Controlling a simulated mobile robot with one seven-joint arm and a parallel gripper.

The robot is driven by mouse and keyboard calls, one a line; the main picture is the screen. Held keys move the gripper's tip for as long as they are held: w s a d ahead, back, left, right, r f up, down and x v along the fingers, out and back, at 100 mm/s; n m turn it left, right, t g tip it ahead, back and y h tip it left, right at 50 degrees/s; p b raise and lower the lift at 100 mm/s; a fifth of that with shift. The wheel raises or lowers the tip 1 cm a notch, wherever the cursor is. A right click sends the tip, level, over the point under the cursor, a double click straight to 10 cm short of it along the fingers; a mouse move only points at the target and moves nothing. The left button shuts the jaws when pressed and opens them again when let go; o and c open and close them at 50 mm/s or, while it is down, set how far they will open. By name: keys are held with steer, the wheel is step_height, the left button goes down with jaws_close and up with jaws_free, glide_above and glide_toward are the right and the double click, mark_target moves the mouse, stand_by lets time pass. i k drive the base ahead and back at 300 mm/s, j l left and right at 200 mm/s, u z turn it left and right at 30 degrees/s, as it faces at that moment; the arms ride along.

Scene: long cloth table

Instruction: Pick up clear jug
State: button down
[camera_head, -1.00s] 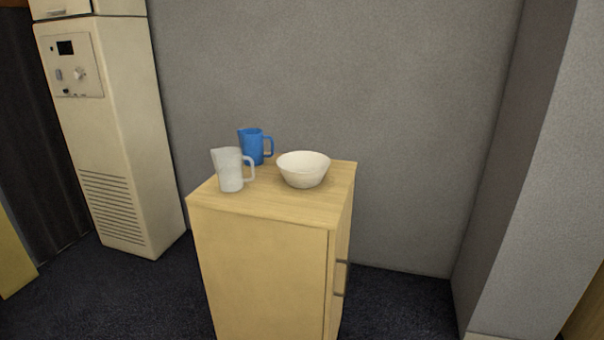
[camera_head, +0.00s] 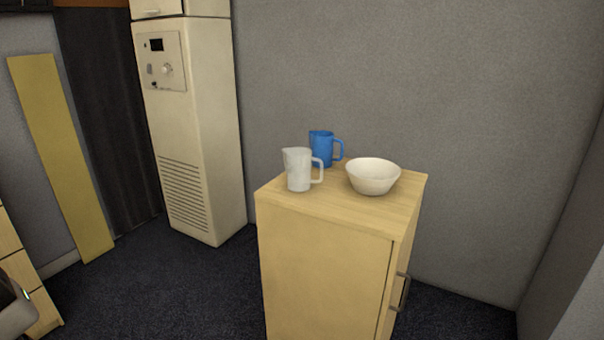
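The clear jug (camera_head: 299,171) is a pale, whitish translucent jug with its handle to the right. It stands upright on the top of a small wooden cabinet (camera_head: 290,198), near its left front edge. A blue jug (camera_head: 321,149) stands just behind it, slightly to the right, with its handle also to the right. My gripper is not in view, so its state does not show.
A white bowl (camera_head: 373,177) sits to the right of the jugs on the cabinet. A tall cream unit (camera_head: 190,120) stands to the left against the grey wall (camera_head: 480,130). Dark carpet (camera_head: 170,285) is clear in front and left of the cabinet.

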mark_target(297, 160)
steer(key=i+j+u, duration=0.1)
steer(key=i, duration=0.45)
steer(key=i+j+u, duration=0.15)
steer(key=i+j, duration=0.15)
steer(key=i, duration=0.3)
